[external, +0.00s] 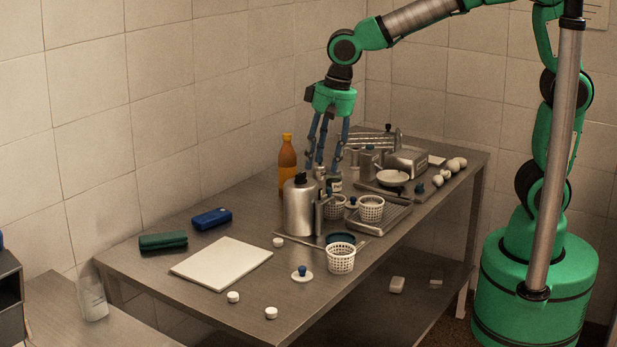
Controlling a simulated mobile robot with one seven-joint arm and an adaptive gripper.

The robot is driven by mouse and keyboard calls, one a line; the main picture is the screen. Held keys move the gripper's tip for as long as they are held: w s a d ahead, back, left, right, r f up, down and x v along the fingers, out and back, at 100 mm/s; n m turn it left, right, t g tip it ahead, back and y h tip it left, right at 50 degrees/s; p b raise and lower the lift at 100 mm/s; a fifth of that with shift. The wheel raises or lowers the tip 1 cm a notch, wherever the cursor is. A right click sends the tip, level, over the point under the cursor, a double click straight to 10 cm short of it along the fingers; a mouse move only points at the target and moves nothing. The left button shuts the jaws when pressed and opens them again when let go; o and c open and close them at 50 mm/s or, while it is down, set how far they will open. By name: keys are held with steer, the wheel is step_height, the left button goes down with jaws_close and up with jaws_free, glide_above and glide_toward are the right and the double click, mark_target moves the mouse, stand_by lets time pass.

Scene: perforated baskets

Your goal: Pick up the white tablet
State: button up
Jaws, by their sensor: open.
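A flat white rectangular slab (222,262), which looks like the white tablet, lies on the near left part of the metal table (300,325). Small round white pieces also lie on the table, one (233,297) and another (271,313) near its front edge and a third (278,242) right of the slab. My gripper (325,163) points down over the middle of the table, behind the metal canister (299,207), well away from the slab. Its blue fingers are spread. I see nothing held, but the fingertips are partly hidden by the crowded items.
An orange bottle (287,165) stands near the wall. White perforated baskets (341,258) and a metal tray (385,222) crowd the middle. A blue case (211,219) and a green case (163,242) lie behind the slab. The table's front left is fairly clear.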

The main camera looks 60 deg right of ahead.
steer(key=w+a+f+m+g+p, duration=0.1)
steer(key=a+f, duration=0.5)
steer(key=a, duration=0.6)
steer(key=m+g+h+p, duration=0.1)
steer(key=p, duration=0.1)
glide_above(271, 310)
step_height(271, 310, down, 10)
steer(key=shift+r, duration=0.15)
steer(key=shift+f+b, duration=0.8)
steer(key=shift+f, duration=3.5)
steer(key=shift+f+b, duration=0.75)
steer(key=shift+f, duration=1.85)
steer(key=shift+c, duration=0.6)
